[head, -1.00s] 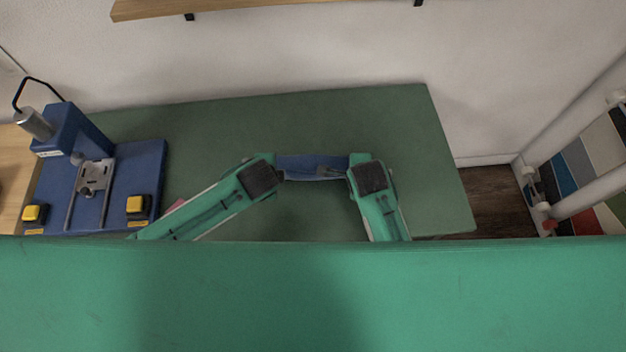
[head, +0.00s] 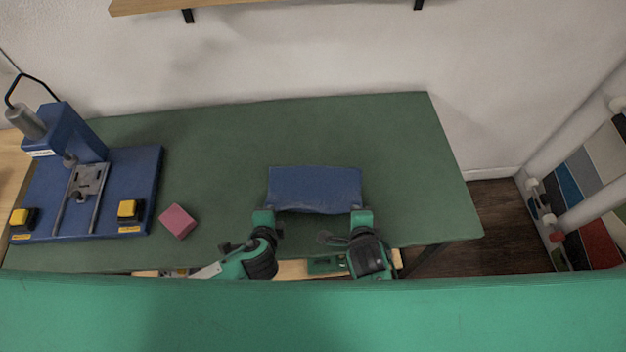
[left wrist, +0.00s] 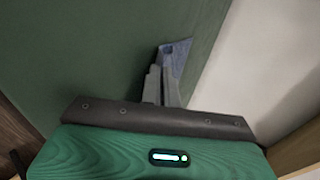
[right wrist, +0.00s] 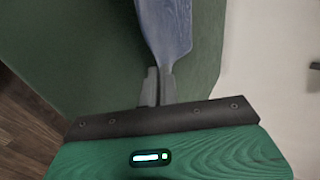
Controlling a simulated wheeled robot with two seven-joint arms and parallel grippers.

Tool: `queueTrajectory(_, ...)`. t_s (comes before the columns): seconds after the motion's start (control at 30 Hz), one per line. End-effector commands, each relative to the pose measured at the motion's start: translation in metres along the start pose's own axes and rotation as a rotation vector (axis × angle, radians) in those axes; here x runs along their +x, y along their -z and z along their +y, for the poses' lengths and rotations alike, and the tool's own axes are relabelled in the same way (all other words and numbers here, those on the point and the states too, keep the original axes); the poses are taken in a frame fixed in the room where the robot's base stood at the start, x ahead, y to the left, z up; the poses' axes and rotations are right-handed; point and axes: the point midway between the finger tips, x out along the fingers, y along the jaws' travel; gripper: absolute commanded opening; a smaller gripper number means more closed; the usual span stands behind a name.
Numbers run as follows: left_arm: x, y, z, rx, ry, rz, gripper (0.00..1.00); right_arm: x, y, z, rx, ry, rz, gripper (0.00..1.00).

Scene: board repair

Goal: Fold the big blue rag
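The big blue rag (head: 315,188) lies on the green table as a flat rectangle, and its near edge sags between my two grippers. My left gripper (head: 270,214) is at the near left corner. My right gripper (head: 358,212) is at the near right corner. In the left wrist view, the fingers (left wrist: 162,86) are together with a strip of the rag (left wrist: 176,55) at their tips. In the right wrist view, the fingers (right wrist: 158,86) pinch a narrow gathered part of the rag (right wrist: 167,30). The cloth at the fingertips is partly hidden.
The green table top (head: 215,140) is clear behind the rag and to its right. A pink block (head: 177,221) lies to the left. A blue fixture (head: 145,175) with yellow buttons stands at the far left. A shelf (head: 270,3) hangs on the wall behind.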

Motion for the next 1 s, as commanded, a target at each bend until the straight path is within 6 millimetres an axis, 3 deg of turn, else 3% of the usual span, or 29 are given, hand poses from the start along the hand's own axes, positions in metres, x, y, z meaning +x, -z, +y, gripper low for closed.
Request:
queueTrajectory(0.2,0.0,0.0,0.0,0.0,0.001,0.0,0.0,0.0,0.0,0.0,0.0,0.001,0.0,0.0)
queueTrajectory(0.4,0.0,0.0,0.0,0.0,0.001,0.0,0.38,0.0,0.0,0.0,-0.001,0.001,0.0,0.38)
queueTrajectory(0.43,0.0,0.0,0.0,0.0,0.001,0.0,0.4,0.0,0.0,0.0,-0.001,0.001,0.0,0.4)
queueTrajectory(0.77,-0.002,0.0,-0.001,-0.001,0.001,0.0,0.4,-0.002,0.0,-0.001,0.0,0.0,0.0,0.4)
queueTrajectory(1.0,-0.03,0.001,-0.019,-0.003,0.001,0.002,0.4,-0.03,0.0,-0.019,0.005,0.001,0.0,0.4)
